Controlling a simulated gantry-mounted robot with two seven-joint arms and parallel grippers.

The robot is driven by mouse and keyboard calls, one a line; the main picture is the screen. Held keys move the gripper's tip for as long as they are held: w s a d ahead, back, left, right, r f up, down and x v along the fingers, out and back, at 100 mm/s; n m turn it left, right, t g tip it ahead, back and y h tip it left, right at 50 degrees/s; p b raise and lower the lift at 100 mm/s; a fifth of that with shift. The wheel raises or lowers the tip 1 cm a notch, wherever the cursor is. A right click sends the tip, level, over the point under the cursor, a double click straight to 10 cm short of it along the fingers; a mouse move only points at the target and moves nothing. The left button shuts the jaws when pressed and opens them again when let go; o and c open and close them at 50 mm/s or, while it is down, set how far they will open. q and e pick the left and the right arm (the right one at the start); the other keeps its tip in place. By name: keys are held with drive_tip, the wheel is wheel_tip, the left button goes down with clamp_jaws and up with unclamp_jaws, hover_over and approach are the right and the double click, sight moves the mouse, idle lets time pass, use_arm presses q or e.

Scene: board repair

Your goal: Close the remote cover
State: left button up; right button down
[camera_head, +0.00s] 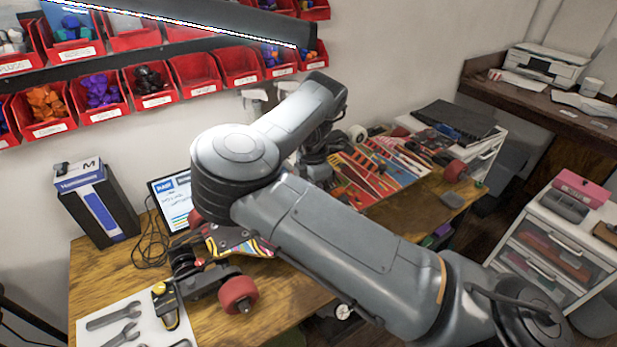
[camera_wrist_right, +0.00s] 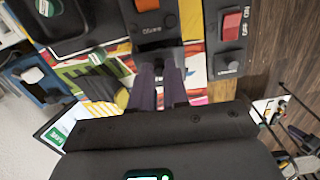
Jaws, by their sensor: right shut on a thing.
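In the right wrist view, my right gripper (camera_wrist_right: 160,82) has its two purple-grey fingers close together at the lower end of a black device with an orange button (camera_wrist_right: 148,5). They are shut on that end; exactly which part they grip is hard to tell. I cannot make out a separate remote cover or tell whether it is open. A second black device with a red ON/OFF switch (camera_wrist_right: 231,25) lies to the right. In the head view my right arm crosses the middle, and its gripper is hidden behind the arm. My left gripper is not in view.
A skateboard truck with a red wheel (camera_head: 238,294), a tablet (camera_head: 172,203) and a white mat with wrenches (camera_head: 97,333) are on the wooden bench. A colourful panel (camera_head: 385,172) lies beyond my arm. Red bins (camera_head: 98,95) line the wall.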

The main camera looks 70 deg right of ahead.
drive_tip(key=shift+s+d+f+t+y+p, duration=0.2)
drive_tip(key=shift+s+d+t+y+p, duration=0.15)
drive_tip(key=shift+t+y+p, duration=0.45)
drive_tip(key=shift+d+f+y+p, duration=0.2)
drive_tip(key=shift+f+y+p, duration=0.25)
drive_tip(key=shift+p, duration=0.1)
drive_tip(key=c, duration=1.1)
unclamp_jaws()
